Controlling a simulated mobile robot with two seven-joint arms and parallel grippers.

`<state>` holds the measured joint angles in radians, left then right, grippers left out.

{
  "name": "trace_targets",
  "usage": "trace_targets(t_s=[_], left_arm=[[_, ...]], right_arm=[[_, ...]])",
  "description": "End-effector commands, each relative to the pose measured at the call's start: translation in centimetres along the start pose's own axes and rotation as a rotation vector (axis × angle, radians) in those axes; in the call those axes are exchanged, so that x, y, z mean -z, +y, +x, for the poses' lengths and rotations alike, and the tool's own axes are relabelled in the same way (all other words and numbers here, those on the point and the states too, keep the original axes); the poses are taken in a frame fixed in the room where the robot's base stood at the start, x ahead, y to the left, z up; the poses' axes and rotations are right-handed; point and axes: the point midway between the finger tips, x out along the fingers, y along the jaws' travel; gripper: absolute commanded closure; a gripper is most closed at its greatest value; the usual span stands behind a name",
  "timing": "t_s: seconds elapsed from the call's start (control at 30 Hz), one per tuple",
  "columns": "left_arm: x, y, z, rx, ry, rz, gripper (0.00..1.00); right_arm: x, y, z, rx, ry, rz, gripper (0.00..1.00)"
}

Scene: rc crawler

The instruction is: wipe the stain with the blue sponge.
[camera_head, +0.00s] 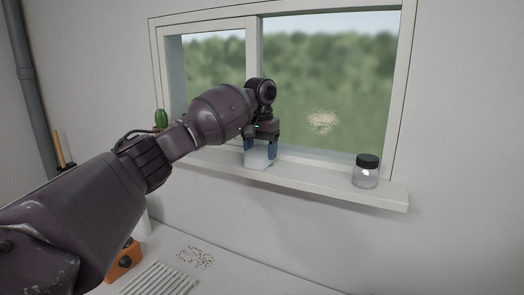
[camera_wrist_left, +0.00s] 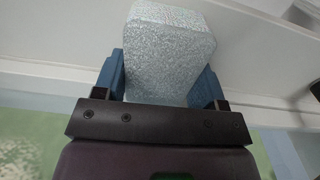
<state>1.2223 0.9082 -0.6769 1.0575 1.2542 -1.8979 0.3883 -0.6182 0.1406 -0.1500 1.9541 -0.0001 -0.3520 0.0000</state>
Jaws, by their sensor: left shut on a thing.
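The sponge (camera_head: 259,160) is a pale, whitish-blue block with a rough, speckled surface in the left wrist view (camera_wrist_left: 168,50). My left gripper (camera_head: 260,148) is shut on it, with a blue finger on each side. In the head view it holds the sponge by the window sill; I cannot tell whether the sponge touches the sill. A beige, speckled stain (camera_head: 322,122) shows on the right window pane, to the right of and above the gripper. A second patch of specks (camera_head: 195,257) lies on the white surface below. My right gripper is not in view.
A jar (camera_head: 366,172) with a black lid stands on the sill (camera_head: 310,177), right of the sponge. A small cactus (camera_head: 161,119) is at the left. An orange object (camera_head: 123,262) and a ribbed white item (camera_head: 160,280) are on the surface below. The sill between sponge and jar is clear.

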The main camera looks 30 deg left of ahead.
Motion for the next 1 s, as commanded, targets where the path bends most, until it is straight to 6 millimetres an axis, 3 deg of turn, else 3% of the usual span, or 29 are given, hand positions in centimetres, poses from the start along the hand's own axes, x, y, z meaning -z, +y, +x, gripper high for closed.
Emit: trace_targets(t_s=[0.03,0.37,0.8,1.0], left_arm=[[0.1,-0.7,-0.6,0.006,0.009,-0.021,0.54],[0.0,0.7,-0.6,0.007,0.009,-0.020,0.54],[-0.1,4.1,-0.5,0.005,0.005,-0.009,0.54],[-0.2,4.6,-0.5,0.005,0.005,-0.010,0.54]], right_arm=[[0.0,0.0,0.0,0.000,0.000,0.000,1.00],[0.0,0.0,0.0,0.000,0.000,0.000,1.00],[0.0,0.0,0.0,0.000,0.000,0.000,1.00],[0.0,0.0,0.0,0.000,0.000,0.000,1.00]])
